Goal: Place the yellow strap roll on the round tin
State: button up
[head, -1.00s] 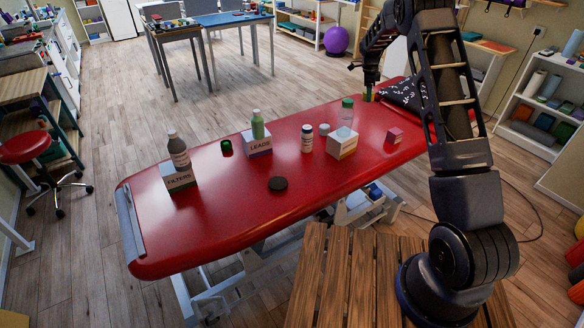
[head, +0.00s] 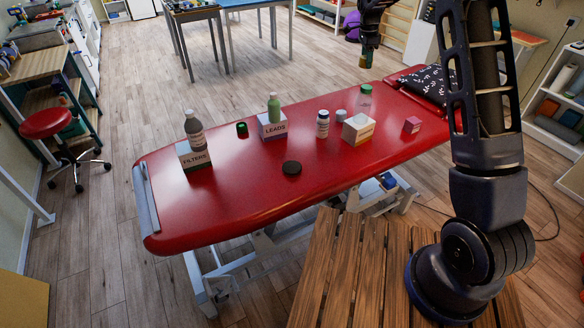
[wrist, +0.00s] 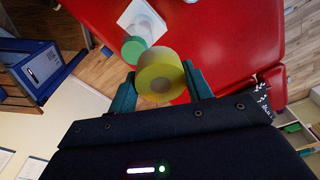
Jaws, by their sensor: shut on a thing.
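My gripper (head: 366,58) is shut on the yellow strap roll (wrist: 160,73). In the wrist view the roll sits between the two fingers, its round face with a grey core towards the camera. In the head view the roll (head: 364,62) is small and dark under the gripper, seen above the far edge of the red couch. A flat, dark round tin (head: 291,168) lies on the couch near its front edge, well left of and nearer than the gripper. Nothing is on top of it.
The red couch (head: 240,190) also holds a FILTERS box (head: 195,160) with a bottle, a LEADS box (head: 272,130) with a green bottle, a white bottle (head: 322,124), a green-capped bottle (head: 364,98), a white box (head: 358,130), a pink cube (head: 412,125) and a small dark-green item (head: 241,129).

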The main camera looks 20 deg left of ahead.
jog(key=s+a+n, duration=0.6)
jog(key=s+a, duration=0.7)
jog(key=s, duration=0.1)
jog(key=n+y, duration=0.2)
jog(key=n, duration=0.5)
send_over(292, 166)
jog(key=shift+t, duration=0.3)
jog(key=f, duration=3.1)
jog(key=shift+s+d+f, duration=0.15)
jog(key=shift+s, duration=0.05)
jog(key=shift+f, duration=0.15)
jog(key=o, duration=1)
jog(key=r, duration=0.8)
jog(key=s+r, duration=0.1)
jog(key=r, duration=0.3)
jog(key=shift+s+d+r, duration=0.1)
jog(key=shift+d, duration=0.15)
jog(key=shift+r, duration=0.1)
